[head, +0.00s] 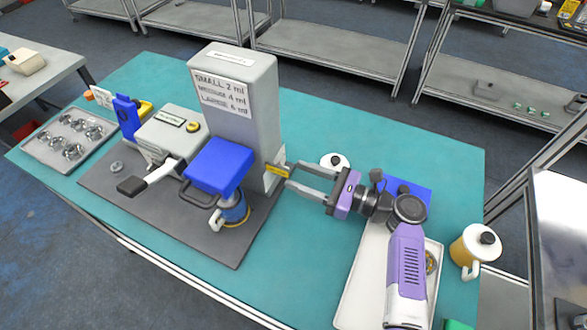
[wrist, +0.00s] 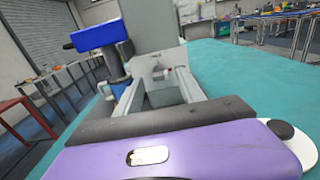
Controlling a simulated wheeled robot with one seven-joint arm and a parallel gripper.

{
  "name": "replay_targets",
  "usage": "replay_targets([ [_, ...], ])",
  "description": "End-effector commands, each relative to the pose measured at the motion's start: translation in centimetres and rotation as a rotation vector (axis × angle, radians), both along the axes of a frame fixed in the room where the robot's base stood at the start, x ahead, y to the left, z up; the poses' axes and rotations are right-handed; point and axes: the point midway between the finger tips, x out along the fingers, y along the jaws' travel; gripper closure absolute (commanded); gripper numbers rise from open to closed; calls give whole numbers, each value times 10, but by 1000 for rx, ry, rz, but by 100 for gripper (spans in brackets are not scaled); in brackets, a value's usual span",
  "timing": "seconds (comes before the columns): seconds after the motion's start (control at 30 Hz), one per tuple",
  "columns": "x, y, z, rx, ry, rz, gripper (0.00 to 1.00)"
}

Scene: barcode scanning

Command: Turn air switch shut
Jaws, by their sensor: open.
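A grey machine tower (head: 265,110) with a dosage label stands on a dark base plate on the teal table. On its right side, low down, is a small plate with a yellow part (head: 277,171), which seems to be the air switch area. My gripper (head: 291,175) is open, its two fingers pointing left at this side, with the tips close to it. In the wrist view my gripper (wrist: 160,88) frames a small pale switch-like part (wrist: 160,73) on the tower's side. I cannot tell whether the fingers touch it, nor the switch's position.
A blue block (head: 217,165) and a blue cup-like part (head: 235,210) are at the tower's front. A metal tray (head: 45,152) with several parts is at left. A white tray (head: 360,270) lies below my arm. A yellow-white mug (head: 474,247) stands at right.

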Motion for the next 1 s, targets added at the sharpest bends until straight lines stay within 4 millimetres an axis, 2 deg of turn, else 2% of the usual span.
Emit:
replay_targets([
  [0.2, 7, 20, 0, -1, 1, 0, 54],
  [0.5, 8, 22, 0, -1, 0, -1, 54],
  [0.53, 8, 22, 0, -1, 0, -1, 56],
  [0.77, 8, 22, 0, -1, 0, -1, 100],
  [1.0, 8, 22, -1, -4, -7, 0, 100],
])
